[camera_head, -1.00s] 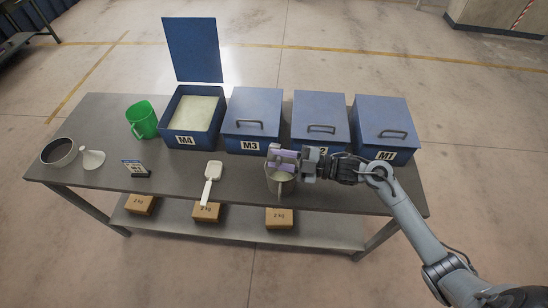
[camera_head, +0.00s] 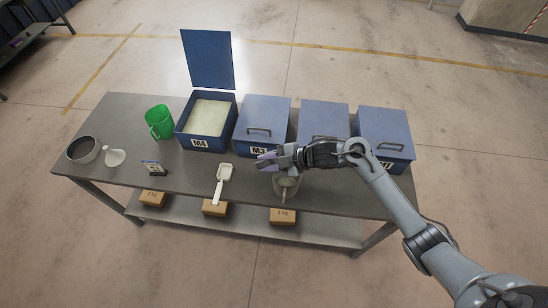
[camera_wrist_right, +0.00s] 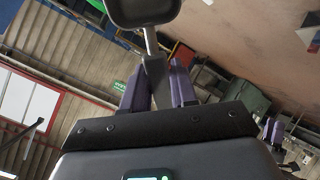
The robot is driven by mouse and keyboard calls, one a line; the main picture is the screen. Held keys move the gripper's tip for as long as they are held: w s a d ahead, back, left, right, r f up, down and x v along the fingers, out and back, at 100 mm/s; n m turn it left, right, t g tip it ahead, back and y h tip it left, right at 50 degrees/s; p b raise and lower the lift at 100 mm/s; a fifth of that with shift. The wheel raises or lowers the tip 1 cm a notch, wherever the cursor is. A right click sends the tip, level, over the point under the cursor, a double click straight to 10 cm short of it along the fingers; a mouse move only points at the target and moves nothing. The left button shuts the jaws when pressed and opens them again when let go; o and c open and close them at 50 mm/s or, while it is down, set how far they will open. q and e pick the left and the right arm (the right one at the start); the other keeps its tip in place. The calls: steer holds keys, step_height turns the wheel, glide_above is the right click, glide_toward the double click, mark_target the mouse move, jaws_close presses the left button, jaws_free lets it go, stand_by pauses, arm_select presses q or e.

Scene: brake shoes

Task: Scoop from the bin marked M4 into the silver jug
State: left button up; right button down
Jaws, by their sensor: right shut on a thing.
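The blue bin marked M4 (camera_head: 204,144) stands lid up, filled with pale material. A silver jug (camera_head: 288,188) stands near the table's front edge, partly covered by my right gripper (camera_head: 266,162), whose purple fingers point left. In the right wrist view this gripper (camera_wrist_right: 157,85) is shut on a grey handle; a dark scoop-like head (camera_wrist_right: 143,12) on a metal neck shows beyond the fingertips. I cannot make that head out in the head view. A white scoop (camera_head: 224,174) lies on the table, apart from the gripper. Purple finger-like shapes (camera_wrist_right: 273,131) may be my left gripper, too small to read.
Bins M3 (camera_head: 264,118), a partly hidden one (camera_head: 324,118) and M1 (camera_head: 385,132) are closed. A green jug (camera_head: 159,121), round pot (camera_head: 83,150), white funnel-like piece (camera_head: 114,157) and small sign (camera_head: 154,168) are at the left. Table is clear between sign and white scoop.

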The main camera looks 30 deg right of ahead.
steer(key=w+a+r+g+h+p, duration=0.2)
steer(key=w+a+g+h+p, duration=0.4)
steer(key=a+g+h, duration=0.1)
steer(key=shift+w+r+g+h+p, duration=0.35)
steer(key=shift+g+h, duration=0.15)
steer(key=shift+h, duration=0.2)
stand_by(0.4)
steer(key=shift+d+f, duration=0.1)
